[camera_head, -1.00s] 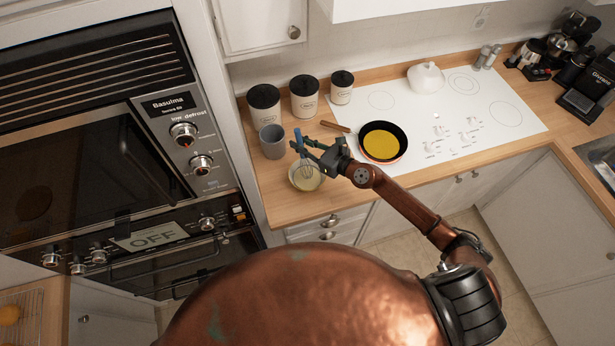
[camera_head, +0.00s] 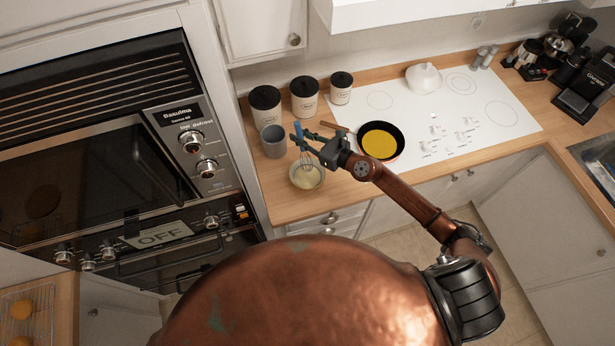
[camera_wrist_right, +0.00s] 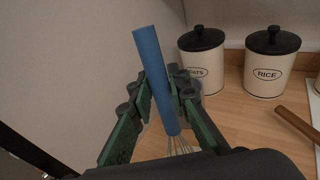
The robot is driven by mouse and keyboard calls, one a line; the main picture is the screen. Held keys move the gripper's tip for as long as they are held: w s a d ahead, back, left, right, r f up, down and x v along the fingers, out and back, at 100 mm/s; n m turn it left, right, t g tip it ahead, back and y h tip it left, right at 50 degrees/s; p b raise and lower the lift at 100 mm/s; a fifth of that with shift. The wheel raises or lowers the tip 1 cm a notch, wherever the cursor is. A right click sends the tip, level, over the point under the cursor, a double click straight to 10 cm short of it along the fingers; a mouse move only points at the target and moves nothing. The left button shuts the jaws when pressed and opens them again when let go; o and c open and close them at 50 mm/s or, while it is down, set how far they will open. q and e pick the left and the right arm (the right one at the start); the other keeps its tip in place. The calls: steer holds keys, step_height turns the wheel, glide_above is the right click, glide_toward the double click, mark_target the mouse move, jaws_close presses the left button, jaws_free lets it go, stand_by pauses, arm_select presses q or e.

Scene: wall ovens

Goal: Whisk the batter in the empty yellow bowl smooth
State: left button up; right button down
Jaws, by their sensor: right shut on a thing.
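The small bowl (camera_head: 322,182) stands near the counter's front edge in the head view, with pale yellow batter in it. It looks pale, and it is hidden in the wrist view. My right gripper (camera_head: 301,143) is above the bowl, shut on the whisk's blue handle (camera_wrist_right: 158,85). The handle is tilted, and the wire whisk (camera_head: 306,159) points down at the bowl. I cannot tell how deep the wires reach. In the wrist view the green fingers of my right gripper (camera_wrist_right: 160,91) lie on both sides of the handle. My left gripper is not in view.
A grey cup (camera_head: 273,142) stands just left of the whisk, with black-lidded canisters (camera_head: 304,98) behind. A frying pan (camera_head: 394,127) with yellow contents is on the white hob (camera_head: 480,120), its handle reaching toward my gripper. Wall ovens (camera_head: 90,150) rise at left.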

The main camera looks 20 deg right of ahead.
mark_target(300, 127)
steer(key=shift+r, duration=0.1)
step_height(300, 127, up, 5)
steer(key=p, duration=0.5)
stand_by(0.7)
